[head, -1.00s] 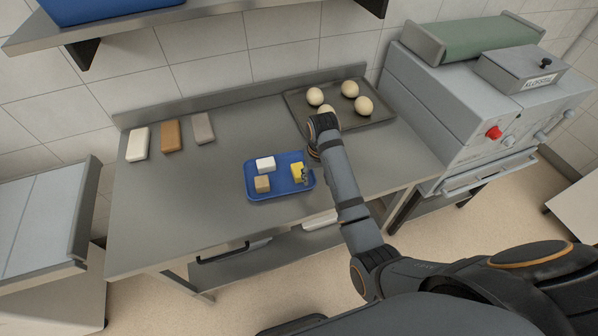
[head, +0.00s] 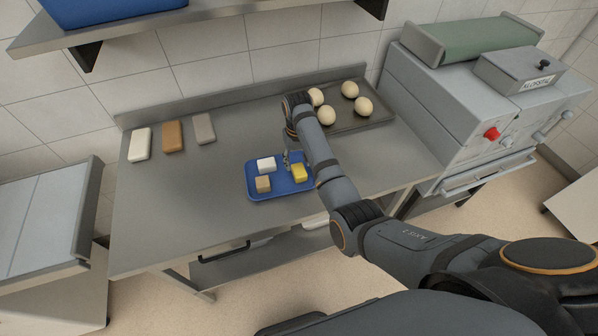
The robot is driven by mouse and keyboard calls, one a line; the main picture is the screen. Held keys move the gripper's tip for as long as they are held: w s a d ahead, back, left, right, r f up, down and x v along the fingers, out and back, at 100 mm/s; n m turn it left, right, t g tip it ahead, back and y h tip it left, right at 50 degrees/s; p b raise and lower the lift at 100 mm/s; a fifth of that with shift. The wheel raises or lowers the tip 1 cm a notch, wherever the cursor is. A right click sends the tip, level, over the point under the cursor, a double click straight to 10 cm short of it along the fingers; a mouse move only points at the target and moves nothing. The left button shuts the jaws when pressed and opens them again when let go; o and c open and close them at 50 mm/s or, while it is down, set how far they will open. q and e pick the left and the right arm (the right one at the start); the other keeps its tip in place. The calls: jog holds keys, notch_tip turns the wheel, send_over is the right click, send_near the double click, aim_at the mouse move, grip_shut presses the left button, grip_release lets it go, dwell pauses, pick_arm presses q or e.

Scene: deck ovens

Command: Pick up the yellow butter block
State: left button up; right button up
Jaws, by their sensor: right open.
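The yellow butter block (head: 299,173) sits in the right part of a blue tray (head: 257,196) on the steel table. A white block (head: 266,164) and a tan block (head: 263,184) lie in the same tray to its left. My right gripper (head: 287,164) points down over the tray's back edge, just behind and left of the yellow block. It is open and small in the picture, with nothing visible between its fingers. My left gripper is not in view.
White, brown and grey blocks (head: 204,128) stand at the table's back left. A dark baking tray (head: 352,129) with several dough balls lies at the back right, close to my right arm. The table (head: 180,210) is clear left of the blue tray.

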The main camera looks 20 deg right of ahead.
aim_at(299, 170)
jog(key=f, duration=0.2)
jog(key=f+p, duration=0.1)
jog(key=f, duration=0.1)
jog(key=shift+s+d, duration=0.1)
jog(key=shift+d, duration=0.1)
jog(key=shift+f, duration=0.45)
jog(key=c, duration=1)
jog(key=shift+o, duration=0.2)
jog(key=shift+r, duration=0.2)
